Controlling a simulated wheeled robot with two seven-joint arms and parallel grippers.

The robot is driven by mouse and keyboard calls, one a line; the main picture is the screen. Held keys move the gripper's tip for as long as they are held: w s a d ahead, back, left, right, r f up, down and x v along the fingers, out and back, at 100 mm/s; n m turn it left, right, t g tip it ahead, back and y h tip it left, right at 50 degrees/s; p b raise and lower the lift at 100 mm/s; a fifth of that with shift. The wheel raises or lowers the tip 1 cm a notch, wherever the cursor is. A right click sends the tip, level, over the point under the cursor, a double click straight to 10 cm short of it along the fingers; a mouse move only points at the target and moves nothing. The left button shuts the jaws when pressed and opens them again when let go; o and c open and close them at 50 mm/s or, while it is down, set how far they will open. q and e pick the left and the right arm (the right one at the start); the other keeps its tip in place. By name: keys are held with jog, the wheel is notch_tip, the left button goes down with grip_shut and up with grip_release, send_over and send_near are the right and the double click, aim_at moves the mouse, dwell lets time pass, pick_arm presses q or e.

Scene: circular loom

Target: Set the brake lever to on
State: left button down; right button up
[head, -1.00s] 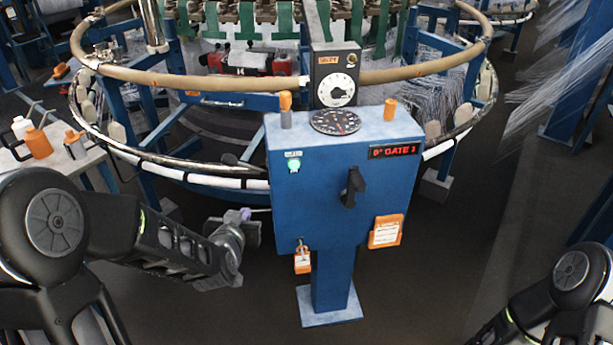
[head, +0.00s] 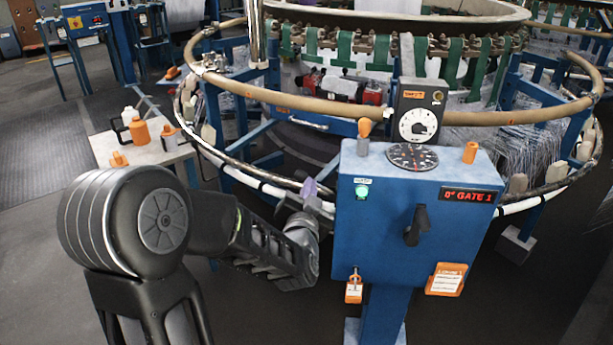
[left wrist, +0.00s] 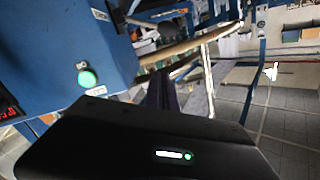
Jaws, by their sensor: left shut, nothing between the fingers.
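The blue control box (head: 380,215) stands on a post in front of the ring loom. A black handle (head: 417,226) is on its front, pointing upward and slightly tilted. An orange-topped lever (head: 364,128) and an orange knob (head: 470,152) stand on top. No readable label shows which is the brake lever. My left gripper (head: 309,189) is at the box's left side, apart from the handle, and partly seen. Its purple fingers (left wrist: 163,92) are shut and empty in the left wrist view. My right gripper is out of view.
A green light (head: 362,192) and a red "0° GATE 1" display (head: 472,195) are on the box front. Orange tags (head: 446,279) hang lower. A table with bottles (head: 140,132) is at the left. The loom's tan ring (head: 290,98) runs behind the box.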

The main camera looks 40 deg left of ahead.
aim_at(303, 175)
pick_arm(q)
jog(key=w+a+f, duration=0.1)
jog(key=w+a, duration=0.1)
jog(key=w+a+f+b, duration=0.1)
jog(key=w+a, duration=0.1)
jog(key=w, duration=0.1)
jog(key=w+a+f, duration=0.2)
jog(key=w+a, duration=0.1)
jog(key=shift+b, duration=0.35)
jog(key=shift+r, duration=0.1)
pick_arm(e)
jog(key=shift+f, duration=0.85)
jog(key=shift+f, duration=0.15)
